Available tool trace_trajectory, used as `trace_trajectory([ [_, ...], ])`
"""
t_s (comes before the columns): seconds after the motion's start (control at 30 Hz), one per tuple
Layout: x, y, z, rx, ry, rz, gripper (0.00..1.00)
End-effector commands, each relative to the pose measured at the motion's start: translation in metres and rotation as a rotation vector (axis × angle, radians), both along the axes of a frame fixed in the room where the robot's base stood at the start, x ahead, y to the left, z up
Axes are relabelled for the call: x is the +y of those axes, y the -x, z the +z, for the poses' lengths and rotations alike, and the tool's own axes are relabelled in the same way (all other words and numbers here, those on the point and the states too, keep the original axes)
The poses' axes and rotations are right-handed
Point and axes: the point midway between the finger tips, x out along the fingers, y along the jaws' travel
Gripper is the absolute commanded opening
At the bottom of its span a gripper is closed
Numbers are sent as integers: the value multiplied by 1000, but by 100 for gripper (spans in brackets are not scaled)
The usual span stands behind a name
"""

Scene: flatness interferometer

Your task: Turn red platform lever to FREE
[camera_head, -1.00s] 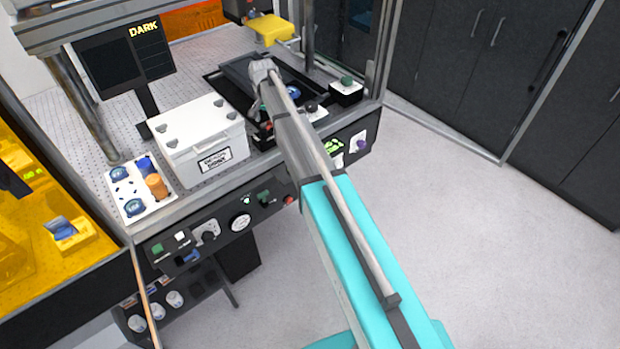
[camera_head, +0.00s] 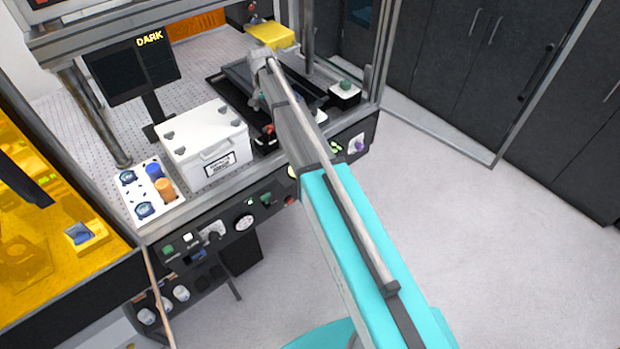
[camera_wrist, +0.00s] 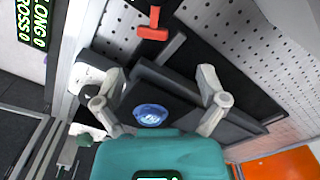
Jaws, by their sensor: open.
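The red lever (camera_wrist: 153,28) shows at the top of the wrist view as a small T-shaped handle beside a dark platform (camera_wrist: 185,92). In the head view a small red part (camera_head: 270,129), apparently the same lever, sits at the platform's near left corner, beside my arm. My gripper (camera_wrist: 160,101) is open, its two grey fingers spread wide over the platform. A blue round disc (camera_wrist: 150,114) shows between the fingers; I cannot tell its height relative to them. The lever lies beyond the fingertips, apart from them. Any FREE marking is not readable.
A white lidded box (camera_head: 205,145) stands left of the platform. A tray (camera_head: 142,177) with blue and orange pieces is further left. A green-topped button box (camera_head: 345,91) is right of the platform, and a yellow block (camera_head: 272,32) behind. A control panel (camera_head: 240,222) lines the front.

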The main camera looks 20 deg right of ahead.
Motion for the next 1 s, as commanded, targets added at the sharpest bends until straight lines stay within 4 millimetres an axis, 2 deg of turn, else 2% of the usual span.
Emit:
trace_trajectory([
  [0.1, 0, 0, 15, 0, 0, 0, 91],
  [0.8, 0, 0, 66, 0, 0, 0, 91],
  [0.87, 0, 0, 70, 0, 0, 0, 91],
  [0.9, -2, 8, 62, 0, 0, 7, 91],
  [1.0, -5, 19, 57, 0, 0, 23, 91],
])
